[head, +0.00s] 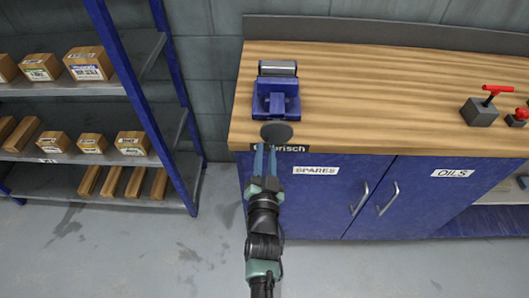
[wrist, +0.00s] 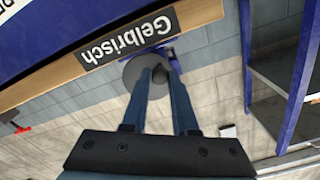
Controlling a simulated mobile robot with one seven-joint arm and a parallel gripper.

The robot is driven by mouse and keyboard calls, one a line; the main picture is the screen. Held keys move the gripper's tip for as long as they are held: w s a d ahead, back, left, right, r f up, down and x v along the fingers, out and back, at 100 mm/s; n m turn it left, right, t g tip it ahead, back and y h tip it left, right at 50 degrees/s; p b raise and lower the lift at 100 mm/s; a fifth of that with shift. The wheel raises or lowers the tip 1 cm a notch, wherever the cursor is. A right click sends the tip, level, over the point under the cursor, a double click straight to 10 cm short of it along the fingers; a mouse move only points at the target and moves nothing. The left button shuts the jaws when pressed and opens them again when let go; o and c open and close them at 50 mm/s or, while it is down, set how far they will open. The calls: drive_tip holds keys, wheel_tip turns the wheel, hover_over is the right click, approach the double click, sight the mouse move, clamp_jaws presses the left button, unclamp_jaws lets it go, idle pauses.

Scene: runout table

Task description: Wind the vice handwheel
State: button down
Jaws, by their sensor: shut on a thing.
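The blue vice (head: 276,99) with pale metal jaws stands on the left end of the wooden bench top. Its dark grey round handwheel (head: 276,132) juts out over the bench's front edge. My gripper (head: 265,150) reaches up to the wheel from the front. In the wrist view the two blue fingers (wrist: 158,72) are shut on the handwheel (wrist: 130,73), whose disc shows around the fingertips. The exact contact is partly hidden by the fingers. A bit of the blue vice shows beyond the wheel.
The bench (head: 390,75) has blue cupboard doors below, labelled SPARES and OILS, with two handles (head: 388,199). A grey block with a red handle (head: 484,107) sits at the right. A blue-framed shelf (head: 85,166) with boxes stands at the left. The bench's middle is clear.

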drive_tip(key=shift+d+f+n, duration=0.1)
drive_tip(key=shift+d+n, duration=0.15)
drive_tip(key=shift+n, duration=0.45)
drive_tip(key=shift+d+f+n+b, duration=0.15)
drive_tip(key=shift+n+b, duration=0.05)
drive_tip(key=shift+n, duration=0.65)
drive_tip(key=shift+d+f+n+b, duration=0.15)
drive_tip(key=shift+n, duration=0.7)
drive_tip(key=shift+d+n, duration=0.15)
drive_tip(key=shift+n, duration=0.45)
drive_tip(key=c, duration=0.8)
unclamp_jaws()
drive_tip(key=shift+f, duration=0.1)
